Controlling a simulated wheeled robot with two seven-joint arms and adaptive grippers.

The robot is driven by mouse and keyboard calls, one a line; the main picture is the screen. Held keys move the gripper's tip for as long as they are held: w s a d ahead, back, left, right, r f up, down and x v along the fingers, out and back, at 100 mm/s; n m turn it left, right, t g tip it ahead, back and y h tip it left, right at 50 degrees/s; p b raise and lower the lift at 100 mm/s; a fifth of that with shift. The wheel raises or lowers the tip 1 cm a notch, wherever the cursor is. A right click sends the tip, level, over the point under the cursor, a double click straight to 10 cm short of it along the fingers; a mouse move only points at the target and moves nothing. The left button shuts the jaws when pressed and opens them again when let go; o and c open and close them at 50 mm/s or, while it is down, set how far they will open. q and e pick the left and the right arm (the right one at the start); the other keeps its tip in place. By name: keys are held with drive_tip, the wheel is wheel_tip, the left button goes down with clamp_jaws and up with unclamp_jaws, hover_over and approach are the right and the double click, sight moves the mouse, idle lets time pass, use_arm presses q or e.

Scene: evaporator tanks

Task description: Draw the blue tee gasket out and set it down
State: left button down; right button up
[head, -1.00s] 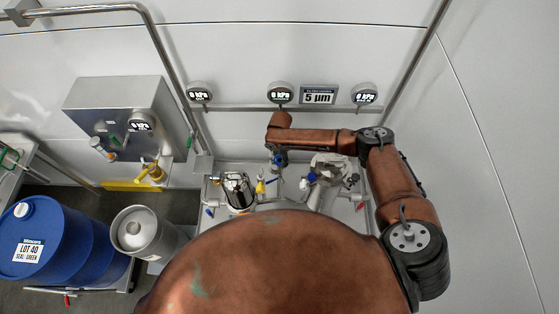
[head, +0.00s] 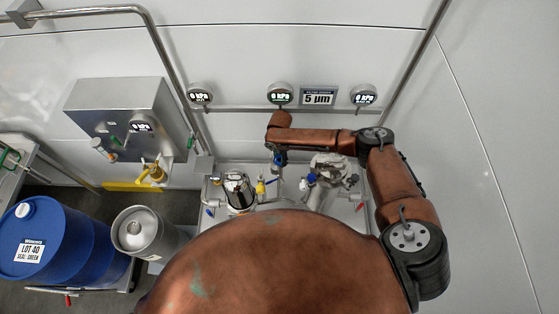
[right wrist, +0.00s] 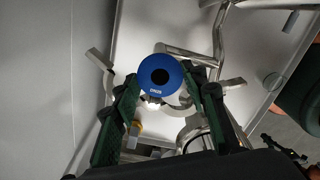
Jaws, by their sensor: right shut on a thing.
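The blue tee gasket (right wrist: 160,62) is a round blue disc with a dark centre hole and small white lettering, seen in the right wrist view. My right gripper (right wrist: 162,84) is shut on it, with one dark green finger on each side. In the head view, the right gripper (head: 279,156) is small below my right wrist, with a blue patch at its tip. Bright metal shows just below the gasket in the wrist view; I cannot tell whether they touch. My left gripper is not in view.
In the head view, a polished steel vessel (head: 238,190) and a yellow fitting (head: 261,187) stand left of the gripper. A grey metal fitting (head: 331,168) stands to its right. Gauges (head: 280,93) line the wall behind. Steel pipes (right wrist: 220,45) cross the wrist view.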

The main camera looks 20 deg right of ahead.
drive_tip(key=shift+r, duration=0.35)
wheel_tip(320, 180, up, 6)
drive_tip(key=p, duration=0.6)
drive_tip(key=shift+f, duration=0.1)
idle(0.7)
